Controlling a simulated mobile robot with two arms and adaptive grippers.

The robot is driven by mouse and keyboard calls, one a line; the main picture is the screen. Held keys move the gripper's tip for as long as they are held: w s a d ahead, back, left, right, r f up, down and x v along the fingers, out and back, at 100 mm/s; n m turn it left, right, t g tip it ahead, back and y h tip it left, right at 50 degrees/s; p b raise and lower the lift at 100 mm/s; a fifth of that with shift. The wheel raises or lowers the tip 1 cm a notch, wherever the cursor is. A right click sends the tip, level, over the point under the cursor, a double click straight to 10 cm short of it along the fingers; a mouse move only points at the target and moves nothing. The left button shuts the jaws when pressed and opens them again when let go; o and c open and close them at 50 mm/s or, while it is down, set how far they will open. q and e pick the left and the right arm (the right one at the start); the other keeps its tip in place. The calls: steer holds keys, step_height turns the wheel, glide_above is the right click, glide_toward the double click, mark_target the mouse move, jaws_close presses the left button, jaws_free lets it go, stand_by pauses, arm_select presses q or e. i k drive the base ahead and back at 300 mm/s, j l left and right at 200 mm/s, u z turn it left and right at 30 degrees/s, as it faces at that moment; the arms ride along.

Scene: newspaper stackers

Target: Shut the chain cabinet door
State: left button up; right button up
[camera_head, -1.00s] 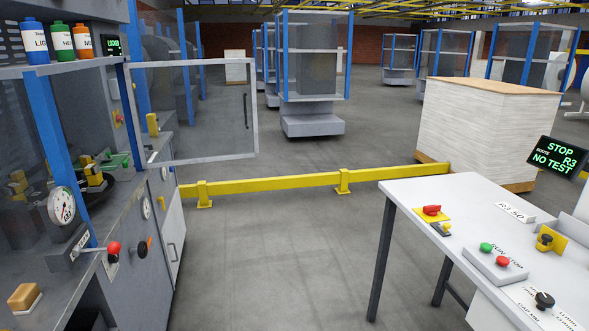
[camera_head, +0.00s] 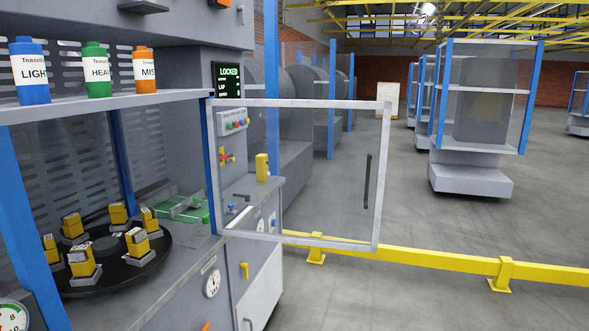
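A clear door with a pale grey frame (camera_head: 381,180) stands open, swung out from the blue post (camera_head: 211,165) of the grey machine on the left. Its dark vertical handle (camera_head: 367,181) is near the free right edge. I see no label naming the chain cabinet, but this is the open cabinet door in view. The open bay to its left holds a round black turntable (camera_head: 125,262) with several yellow blocks. Neither of my grippers is in view.
A shelf (camera_head: 110,106) carries blue, green and orange bottles. A display (camera_head: 228,80) reads LOCKED. A low yellow rail (camera_head: 430,259) crosses the floor behind the door. Grey floor (camera_head: 400,300) is clear in front of the rail. A blue-posted cabinet (camera_head: 470,180) stands beyond.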

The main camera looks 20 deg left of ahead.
mark_target(385, 106)
steer(key=i+z, duration=0.1)
steer(key=i, duration=0.5)
steer(key=i+j+z, duration=0.1)
steer(key=i, duration=0.45)
steer(key=i+j+z, duration=0.1)
steer(key=i+j, duration=0.15)
steer(key=i, duration=0.3)
steer(key=i+l+u, duration=0.1)
steer(key=i, duration=0.3)
steer(key=i+l+u, duration=0.1)
steer(key=i, duration=0.25)
steer(key=i+l+u, duration=0.1)
steer(key=u, duration=0.3)
steer(key=i+l+u, duration=0.1)
steer(key=u, duration=0.25)
steer(key=i+l+u, duration=0.1)
steer(key=u, duration=0.3)
steer(key=l+u, duration=0.2)
steer(key=u, duration=0.2)
steer(key=i+l+u, duration=0.1)
steer(key=u, duration=0.35)
steer(key=i+l+u, duration=0.1)
steer(key=l+u, duration=0.45)
steer(key=u, duration=0.35)
steer(key=l+u, duration=0.3)
steer(key=u, duration=0.15)
steer(key=l+u, duration=0.25)
steer(key=u, duration=0.2)
